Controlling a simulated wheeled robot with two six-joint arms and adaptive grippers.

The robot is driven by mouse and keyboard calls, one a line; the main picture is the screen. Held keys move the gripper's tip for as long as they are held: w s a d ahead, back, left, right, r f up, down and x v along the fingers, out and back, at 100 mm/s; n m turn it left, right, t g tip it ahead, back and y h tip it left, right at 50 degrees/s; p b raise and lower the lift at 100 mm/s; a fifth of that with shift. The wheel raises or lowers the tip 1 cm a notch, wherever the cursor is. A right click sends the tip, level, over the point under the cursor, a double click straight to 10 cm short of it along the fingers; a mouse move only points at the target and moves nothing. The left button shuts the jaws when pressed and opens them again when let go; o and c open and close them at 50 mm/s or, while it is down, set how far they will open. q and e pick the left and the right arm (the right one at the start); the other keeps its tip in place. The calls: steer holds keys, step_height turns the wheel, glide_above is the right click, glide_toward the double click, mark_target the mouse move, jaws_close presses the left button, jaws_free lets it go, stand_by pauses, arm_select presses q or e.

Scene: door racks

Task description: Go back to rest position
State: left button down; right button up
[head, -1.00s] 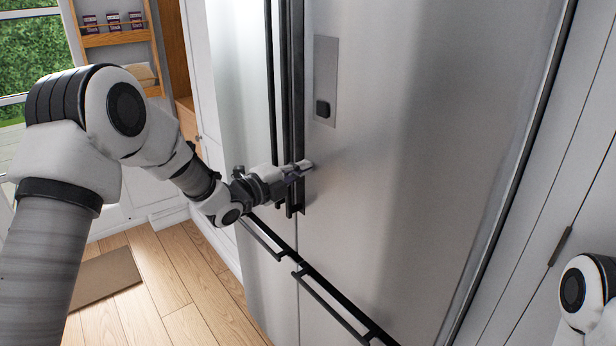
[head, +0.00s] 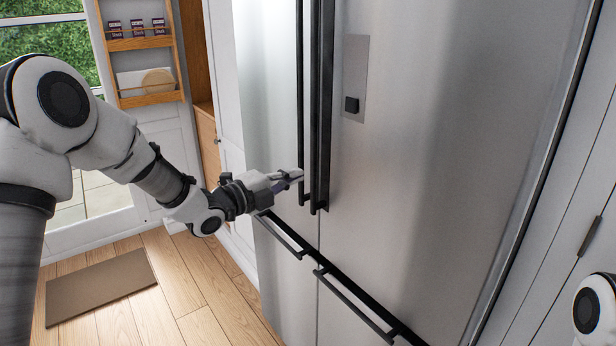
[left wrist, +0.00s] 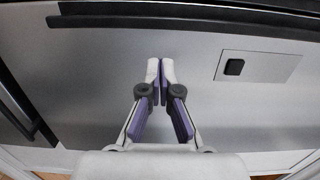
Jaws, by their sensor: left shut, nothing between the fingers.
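My left gripper (head: 297,175) is shut and empty, just left of the fridge's long black door handles in the head view. In the left wrist view its fingertips (left wrist: 160,68) meet, with the steel fridge front behind them. I cannot tell if the gripper touches the fridge. The stainless steel fridge (head: 430,150) has both upper doors closed, with the vertical handles (head: 322,105) side by side. Part of my right arm shows at the lower right edge of the head view; its gripper is out of view.
Black drawer handles (head: 350,305) stick out low on the fridge. A wooden door rack (head: 143,42) holding several small boxes hangs on a door at the upper left. A brown mat (head: 100,285) lies on the wooden floor. White cabinet panels (head: 570,230) stand at the right.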

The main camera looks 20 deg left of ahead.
arm_select(q)
steer(key=v, duration=0.5)
steer(key=s+d+f+n+g+y, duration=0.1)
steer(key=s+d+f+n+g, duration=0.2)
steer(key=f, duration=0.8)
steer(key=s+d+f+g+y, duration=0.15)
steer(key=s+f, duration=0.35)
steer(key=f, duration=0.7)
steer(key=s+d+f+n+g+y, duration=0.1)
steer(key=s+d+f+n+g, duration=0.2)
steer(key=f, duration=0.8)
steer(key=s+f+n+g+y, duration=0.2)
steer(key=s+f+n+g, duration=0.2)
steer(key=s+f, duration=0.8)
steer(key=s+a+n+g+y, duration=0.1)
steer(key=s+a+n+g, duration=0.1)
steer(key=s+n, duration=0.5)
steer(key=s+a+n+g+y, duration=0.2)
steer(key=s+a+n, duration=0.1)
steer(key=s+n, duration=0.4)
steer(key=shift+s+a+r, duration=0.25)
steer(key=shift+s+a, duration=0.1)
steer(key=shift+s, duration=0.35)
steer(key=shift+y, duration=0.25)
